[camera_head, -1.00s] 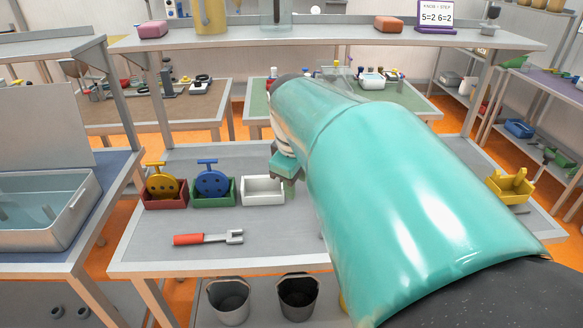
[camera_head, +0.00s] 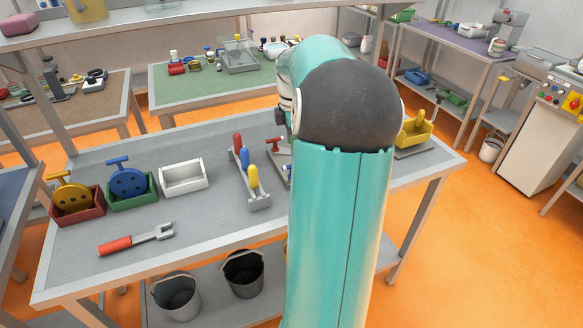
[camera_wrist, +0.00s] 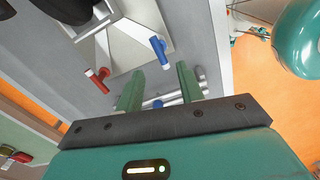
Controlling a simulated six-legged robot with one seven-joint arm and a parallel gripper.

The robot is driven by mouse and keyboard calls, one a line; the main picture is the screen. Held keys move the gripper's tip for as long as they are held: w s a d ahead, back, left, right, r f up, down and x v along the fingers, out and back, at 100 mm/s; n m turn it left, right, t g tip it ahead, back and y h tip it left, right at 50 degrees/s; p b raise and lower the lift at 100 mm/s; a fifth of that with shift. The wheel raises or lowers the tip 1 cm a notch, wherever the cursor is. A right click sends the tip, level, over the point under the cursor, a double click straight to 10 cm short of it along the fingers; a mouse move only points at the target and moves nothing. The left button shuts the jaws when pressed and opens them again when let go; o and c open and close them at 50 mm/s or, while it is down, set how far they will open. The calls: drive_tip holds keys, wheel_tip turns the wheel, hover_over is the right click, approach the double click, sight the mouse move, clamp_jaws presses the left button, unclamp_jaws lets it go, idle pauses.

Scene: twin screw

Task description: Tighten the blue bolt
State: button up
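In the wrist view a blue bolt (camera_wrist: 158,45) with a crosspiece head stands at the edge of a pale fixture plate (camera_wrist: 135,42). A similar red bolt (camera_wrist: 97,80) is to its left. My gripper (camera_wrist: 160,72) is open, its two green fingers apart and empty, with the blue bolt just beyond the fingertips in the picture. I cannot tell how far above it they are.
A rack (camera_head: 260,203) with red, blue and yellow handles stands left of my arm. Further left are a red-handled forked tool (camera_head: 135,240), a white box (camera_head: 183,187) and boxes holding yellow and blue discs. A yellow holder (camera_head: 414,133) stands at right. The bench front is mostly clear.

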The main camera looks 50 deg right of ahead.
wheel_tip(320, 180, down, 10)
drive_tip(key=shift+w+a+r, duration=0.1)
